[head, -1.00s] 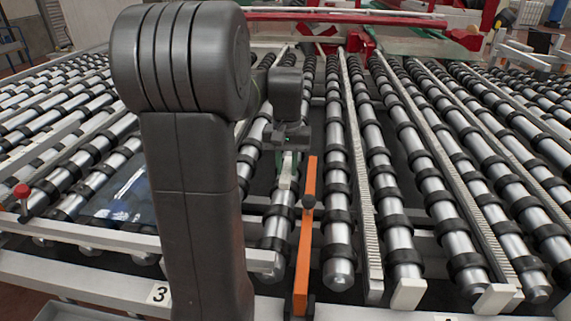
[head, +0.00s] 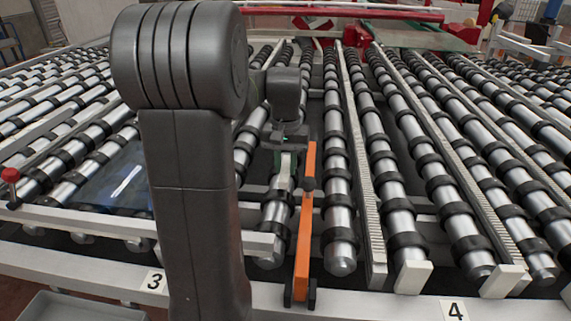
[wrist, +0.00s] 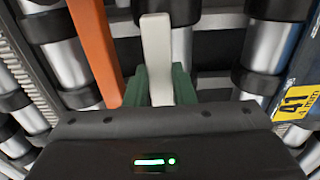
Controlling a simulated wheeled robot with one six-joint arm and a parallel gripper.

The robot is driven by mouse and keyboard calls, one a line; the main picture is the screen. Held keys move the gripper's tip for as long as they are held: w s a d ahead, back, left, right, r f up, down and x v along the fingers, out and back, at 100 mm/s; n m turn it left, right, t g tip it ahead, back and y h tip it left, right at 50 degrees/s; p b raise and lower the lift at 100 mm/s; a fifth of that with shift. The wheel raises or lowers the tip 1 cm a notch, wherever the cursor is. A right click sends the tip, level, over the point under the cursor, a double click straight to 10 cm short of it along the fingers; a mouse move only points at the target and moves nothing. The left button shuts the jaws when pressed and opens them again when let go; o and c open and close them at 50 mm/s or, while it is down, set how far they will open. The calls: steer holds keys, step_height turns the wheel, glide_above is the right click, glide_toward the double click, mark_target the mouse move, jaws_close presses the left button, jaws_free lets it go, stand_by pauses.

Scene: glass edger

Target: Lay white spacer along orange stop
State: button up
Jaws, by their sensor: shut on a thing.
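The white spacer (wrist: 157,58) is a pale flat bar standing out from between the green fingers of my gripper (wrist: 160,88) in the wrist view. My gripper is shut on it. In the head view my gripper (head: 286,160) is just left of the orange stop (head: 303,235), and only a short pale piece of the spacer shows below it. The orange stop is a long narrow bar with a dark knob, and it also shows left of the spacer in the wrist view (wrist: 95,50). A gap separates the two there. The spacer's lower contact is unclear.
Black-ringed steel rollers (head: 340,215) and toothed rails (head: 372,215) run on both sides. A dark glass pane (head: 115,185) lies to the left; a yellow label (wrist: 295,101) shows in the wrist view. A grey tub (head: 70,308) is at lower left.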

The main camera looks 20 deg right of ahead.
mark_target(285, 168)
steer(key=shift+f, duration=0.7)
steer(key=o, duration=1)
steer(key=shift+o, duration=0.2)
steer(key=shift+r, duration=0.1)
step_height(285, 168, up, 14)
steer(key=shift+f+p, duration=0.2)
steer(key=shift+p, duration=0.25)
steer(key=shift+f, duration=0.1)
step_height(285, 168, down, 14)
steer(key=shift+r+b, duration=0.15)
steer(key=shift+b, duration=0.55)
steer(key=shift+r, duration=0.25)
